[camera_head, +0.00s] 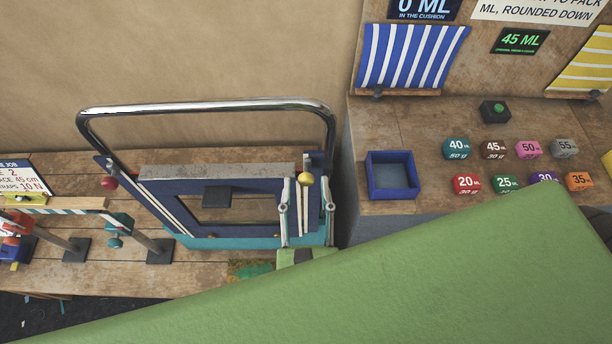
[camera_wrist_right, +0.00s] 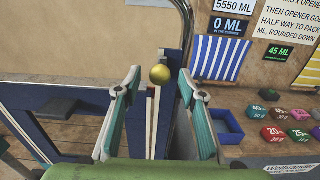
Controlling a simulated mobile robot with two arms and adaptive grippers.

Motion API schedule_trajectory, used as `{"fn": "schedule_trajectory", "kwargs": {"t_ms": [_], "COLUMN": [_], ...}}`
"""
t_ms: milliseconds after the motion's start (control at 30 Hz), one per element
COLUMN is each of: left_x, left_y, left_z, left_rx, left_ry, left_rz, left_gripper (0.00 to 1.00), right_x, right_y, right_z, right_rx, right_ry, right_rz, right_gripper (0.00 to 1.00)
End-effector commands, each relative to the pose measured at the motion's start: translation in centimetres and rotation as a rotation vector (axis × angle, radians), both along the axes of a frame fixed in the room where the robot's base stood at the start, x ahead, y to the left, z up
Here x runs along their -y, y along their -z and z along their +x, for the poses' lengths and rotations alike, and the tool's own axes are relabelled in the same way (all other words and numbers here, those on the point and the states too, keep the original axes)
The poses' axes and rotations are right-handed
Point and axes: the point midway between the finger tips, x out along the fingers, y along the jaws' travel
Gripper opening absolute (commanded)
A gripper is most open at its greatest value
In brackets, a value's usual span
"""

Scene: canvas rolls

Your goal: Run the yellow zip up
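My right gripper (camera_head: 294,182) is upright in front of the panel's right side. In the right wrist view my right gripper (camera_wrist_right: 160,84) has its two fingers spread, one on each side of the ball and strip, with visible gaps. I cannot tell how far beyond the fingertips the ball is. My left gripper is not in view.
A red ball (camera_head: 109,182) sits at the panel's left zip. A chrome rail (camera_head: 205,106) arches over the panel. A blue tray (camera_head: 391,190) and several coloured weights (camera_head: 456,148) stand on the right bench. My green arm covers the lower head view.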

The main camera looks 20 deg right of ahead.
Motion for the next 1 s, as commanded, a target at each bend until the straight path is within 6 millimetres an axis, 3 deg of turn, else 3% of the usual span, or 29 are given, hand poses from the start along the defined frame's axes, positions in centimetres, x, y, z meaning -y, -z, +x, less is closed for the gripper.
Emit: {"fn": "schedule_trajectory", "kwargs": {"t_ms": [100,300,900,1000], "left_x": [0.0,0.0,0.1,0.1], "left_y": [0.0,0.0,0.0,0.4], "left_z": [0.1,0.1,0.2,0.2], "left_rx": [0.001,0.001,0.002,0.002], "left_ry": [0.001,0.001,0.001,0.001], "left_rz": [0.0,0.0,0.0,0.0], "left_gripper": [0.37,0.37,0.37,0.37], "right_x": [-0.6,-1.2,-1.2,-1.9], "right_y": [0.1,0.0,0.0,1.2], "right_z": [-2.1,-4.0,-4.2,-4.0], "right_rx": [-0.002,0.0,0.0,-0.01], "right_ry": [-0.003,-0.002,-0.001,-0.03], "right_rz": [0.0,-0.001,-0.002,-0.059], "right_gripper": [0.37,0.37,0.37,0.37]}}
